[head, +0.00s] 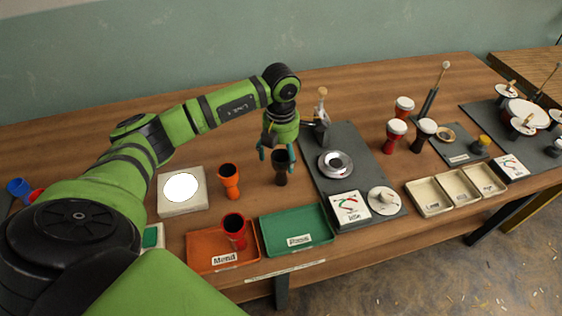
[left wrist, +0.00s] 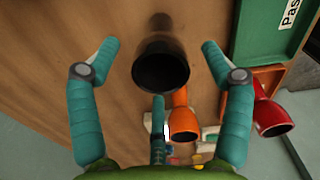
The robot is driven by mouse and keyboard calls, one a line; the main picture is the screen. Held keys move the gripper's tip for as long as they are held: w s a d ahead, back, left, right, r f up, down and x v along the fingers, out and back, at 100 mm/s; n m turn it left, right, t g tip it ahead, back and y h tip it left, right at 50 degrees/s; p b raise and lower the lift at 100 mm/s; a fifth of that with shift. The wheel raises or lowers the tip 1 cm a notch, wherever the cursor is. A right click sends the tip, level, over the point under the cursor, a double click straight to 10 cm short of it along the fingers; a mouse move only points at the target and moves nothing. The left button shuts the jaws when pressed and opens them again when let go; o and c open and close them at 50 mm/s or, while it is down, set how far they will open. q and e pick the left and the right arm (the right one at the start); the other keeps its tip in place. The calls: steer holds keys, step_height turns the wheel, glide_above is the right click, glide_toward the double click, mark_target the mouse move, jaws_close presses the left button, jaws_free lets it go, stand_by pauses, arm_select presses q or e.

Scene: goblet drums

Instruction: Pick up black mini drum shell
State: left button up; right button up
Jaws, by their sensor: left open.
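The black mini drum shell (head: 281,168) stands upright on the wooden table, behind the green tray. It also shows in the left wrist view (left wrist: 161,62), with its open mouth facing the camera. My left gripper (head: 277,158) is above and around the shell's upper part in the head view. In the left wrist view my left gripper's teal fingers (left wrist: 160,50) are spread wide on both sides of the shell, with gaps between them and it. My right gripper is not in view.
An orange shell (head: 229,181) stands close to the left. A red shell (head: 234,229) sits in the orange Mend tray (head: 194,247). The green Pass tray (head: 294,248) lies in front. A dark mat (head: 352,148) with metal parts lies to the right.

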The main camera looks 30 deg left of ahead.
arm_select(q)
steer(key=shift+f, duration=1.3)
steer(key=c, duration=1.3)
steer(key=shift+r, duration=0.1)
